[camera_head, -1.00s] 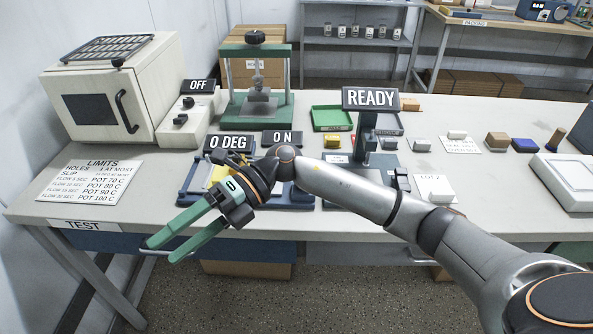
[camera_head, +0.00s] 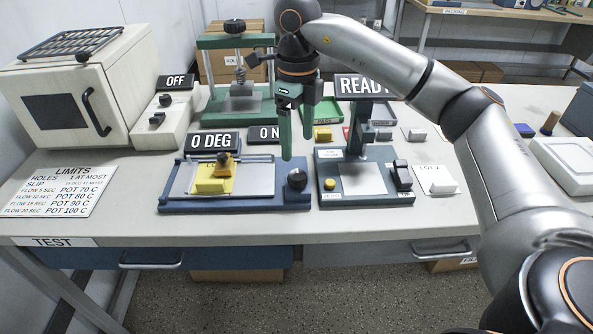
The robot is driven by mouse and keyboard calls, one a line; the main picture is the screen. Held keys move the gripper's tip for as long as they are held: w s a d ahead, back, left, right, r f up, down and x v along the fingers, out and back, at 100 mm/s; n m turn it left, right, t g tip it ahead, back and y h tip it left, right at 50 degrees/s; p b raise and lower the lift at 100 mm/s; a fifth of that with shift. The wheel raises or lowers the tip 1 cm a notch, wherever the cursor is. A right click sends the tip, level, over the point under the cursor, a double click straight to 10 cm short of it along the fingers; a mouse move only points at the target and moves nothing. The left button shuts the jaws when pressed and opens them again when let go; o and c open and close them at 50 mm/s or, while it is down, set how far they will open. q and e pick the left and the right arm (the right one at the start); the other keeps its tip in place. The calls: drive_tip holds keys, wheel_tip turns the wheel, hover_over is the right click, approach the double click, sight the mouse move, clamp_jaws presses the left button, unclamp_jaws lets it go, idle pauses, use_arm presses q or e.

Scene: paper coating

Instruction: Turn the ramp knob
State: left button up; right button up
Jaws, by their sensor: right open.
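The ramp device (camera_head: 178,203) is a low blue base with a pale plate, on the bench left of centre. No contact with the knob shows. My left gripper is out of view.
A blue-based station with a grey plate (camera_head: 362,178) and a "READY" sign (camera_head: 360,86) stands close right of the knob. A green press (camera_head: 215,112) is behind. A cream oven (camera_head: 70,110) and a limits card (camera_head: 62,190) are at left.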

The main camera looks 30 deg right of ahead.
sight(297, 174)
wheel_tip(297, 174, down, 9)
drive_tip(key=shift+r, duration=0.2)
clamp_jaws()
idle(0.7)
